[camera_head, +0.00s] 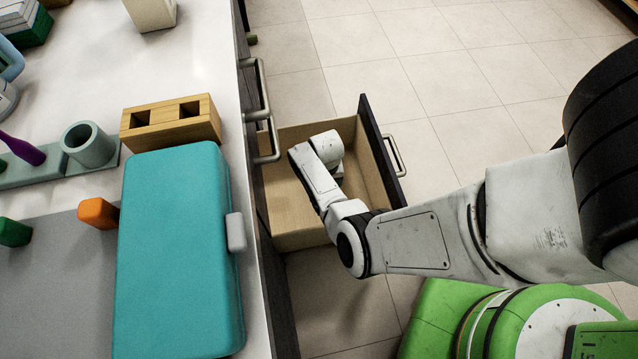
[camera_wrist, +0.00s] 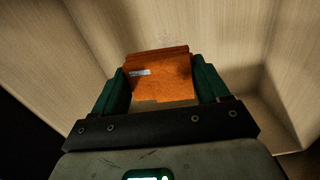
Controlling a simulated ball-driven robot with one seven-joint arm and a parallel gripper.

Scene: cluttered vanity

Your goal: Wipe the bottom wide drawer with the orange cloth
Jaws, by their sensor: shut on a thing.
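The bottom wide drawer (camera_head: 290,238) is pulled open, with a light wood inside, a dark front and a metal handle. My arm reaches down into it in the head view, and the arm hides my gripper there. In the wrist view my gripper (camera_wrist: 160,88) has green fingers on both sides of the orange cloth (camera_wrist: 160,73) and is shut on it. The cloth is folded into a block and carries a small pale label. It is inside the drawer (camera_wrist: 240,25), close to the wood surfaces. I cannot tell whether it touches the drawer floor.
The countertop (camera_head: 80,75) on the left holds a teal case (camera_head: 175,255), a wooden block with two holes (camera_head: 171,122), a grey cup (camera_head: 88,145) and an orange object (camera_head: 99,213). Cabinet handles (camera_head: 266,110) stick out near the drawer. The tiled floor (camera_head: 440,90) beyond the drawer is clear.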

